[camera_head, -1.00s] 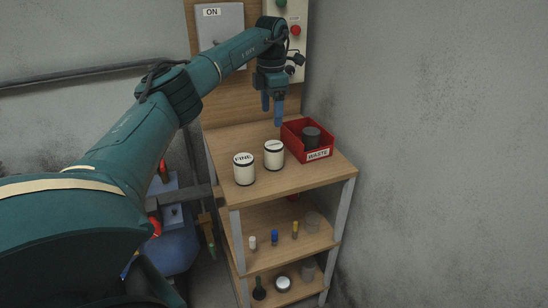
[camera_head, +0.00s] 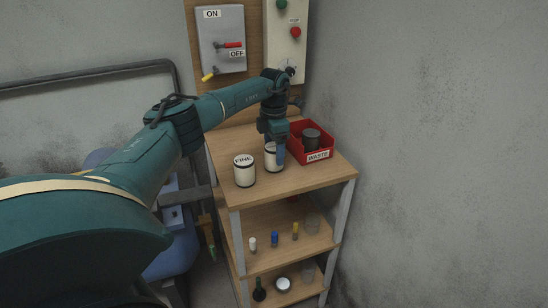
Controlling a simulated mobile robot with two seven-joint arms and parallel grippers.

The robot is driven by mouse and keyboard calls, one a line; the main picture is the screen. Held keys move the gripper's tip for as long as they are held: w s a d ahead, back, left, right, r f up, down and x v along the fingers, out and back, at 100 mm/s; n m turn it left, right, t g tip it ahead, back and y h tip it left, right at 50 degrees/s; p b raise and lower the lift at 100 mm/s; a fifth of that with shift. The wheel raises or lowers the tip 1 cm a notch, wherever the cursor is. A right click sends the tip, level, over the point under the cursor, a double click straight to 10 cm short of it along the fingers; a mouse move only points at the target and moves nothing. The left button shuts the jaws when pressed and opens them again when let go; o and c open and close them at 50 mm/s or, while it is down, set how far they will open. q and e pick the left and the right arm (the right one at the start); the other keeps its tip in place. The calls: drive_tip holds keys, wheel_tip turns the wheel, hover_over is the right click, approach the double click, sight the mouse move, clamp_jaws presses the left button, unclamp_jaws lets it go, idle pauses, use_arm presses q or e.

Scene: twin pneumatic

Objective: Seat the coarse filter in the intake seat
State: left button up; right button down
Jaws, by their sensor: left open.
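Two white cylinders with dark rims stand upright on the top shelf of a wooden rack. The left one, labelled FINE (camera_head: 244,171), stands apart from my gripper. The right one (camera_head: 270,161) is likely the coarse filter, but its label is hidden behind a blue finger. My left gripper (camera_head: 275,154) points down at this right cylinder, with its blue fingers beside it. The jaws are open; I cannot tell whether they touch it. The intake seat cannot be made out. My right gripper is not in view.
A red WASTE bin (camera_head: 318,155) holding a dark cylinder (camera_head: 311,139) stands close right of the gripper. Small items sit on the lower shelves. An ON/OFF switch box (camera_head: 222,40) and a button panel (camera_head: 284,45) are behind. The shelf's front (camera_head: 290,182) is clear.

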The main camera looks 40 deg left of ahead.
use_arm(q)
drive_tip(key=shift+r, duration=0.1)
drive_tip(key=c, duration=1.2)
